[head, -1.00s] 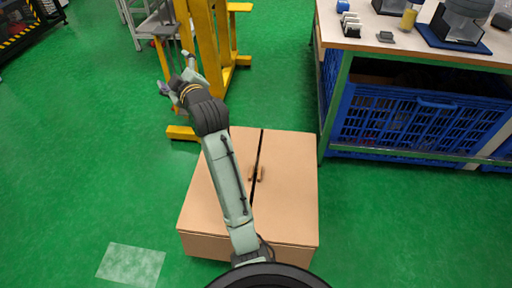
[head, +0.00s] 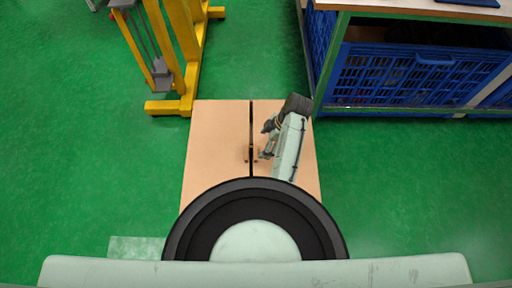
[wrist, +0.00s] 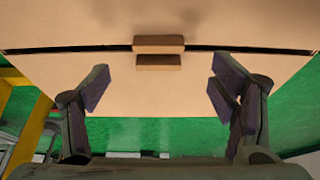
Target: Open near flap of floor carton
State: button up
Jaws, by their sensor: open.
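The floor carton (head: 215,135) is a brown box with two shut top flaps, left and right of a dark seam in the head view. A small brown tab handle sits on each flap beside the seam. My gripper (head: 265,142) is over the right flap, close to the handles. In the wrist view my gripper (wrist: 160,90) is open and empty, its fingers spread wide. The upper handle (wrist: 158,41) and lower handle (wrist: 158,62) lie ahead, centred between the fingers, with no visible contact. My own body hides the carton's front part in the head view.
A yellow frame (head: 190,60) stands on the floor behind and left of the carton. A workbench (head: 440,12) with blue crates (head: 400,75) under it stands at the right, close to the carton's back right corner. Green floor at the left is clear.

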aim_at(256, 152)
jog(key=x, duration=0.7)
jog(key=shift+w+a+f, duration=0.1)
jog(key=shift+f, duration=0.2)
jog(key=shift+c, duration=0.3)
jog(key=c, duration=1.6)
